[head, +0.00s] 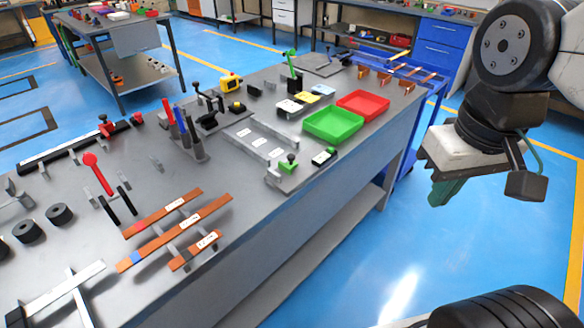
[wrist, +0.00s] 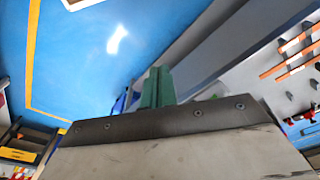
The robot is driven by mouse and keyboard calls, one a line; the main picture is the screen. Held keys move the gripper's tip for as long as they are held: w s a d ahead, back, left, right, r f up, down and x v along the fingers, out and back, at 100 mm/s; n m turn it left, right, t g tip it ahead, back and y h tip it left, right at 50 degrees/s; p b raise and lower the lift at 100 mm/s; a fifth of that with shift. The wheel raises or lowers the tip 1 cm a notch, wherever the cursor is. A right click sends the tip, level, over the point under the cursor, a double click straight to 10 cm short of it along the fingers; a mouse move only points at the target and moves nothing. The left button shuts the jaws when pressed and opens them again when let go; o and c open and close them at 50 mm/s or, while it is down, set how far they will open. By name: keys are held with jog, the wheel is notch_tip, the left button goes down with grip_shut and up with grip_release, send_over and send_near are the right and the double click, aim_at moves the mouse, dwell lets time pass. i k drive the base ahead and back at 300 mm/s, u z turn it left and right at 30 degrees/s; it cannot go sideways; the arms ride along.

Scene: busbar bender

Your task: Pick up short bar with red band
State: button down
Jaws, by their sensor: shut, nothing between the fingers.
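Three copper bars lie side by side on supports at the near part of the grey bench. The upper-left bar (head: 160,215) is mid-length, with a white label and what looks like a red band near its left end. The longest bar (head: 165,240) has a blue band. The shortest bar (head: 182,263) is nearest the bench edge, with a white label and a dark band whose colour is unclear. My gripper (head: 445,190) has green fingers, is shut and empty, and hangs over the floor right of the bench, far from the bars. Its fingers also show in the wrist view (wrist: 157,87).
A green tray (head: 333,134) and red tray (head: 377,100) stand at the bench's far right end. A red-handled tool (head: 92,165) and black rollers (head: 60,214) lie near the bars.

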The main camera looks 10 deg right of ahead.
aim_at(141, 225)
jog(key=k, duration=1.2)
jog(key=u, duration=0.9)
jog(key=i, duration=1.6)
jog(key=z, duration=0.85)
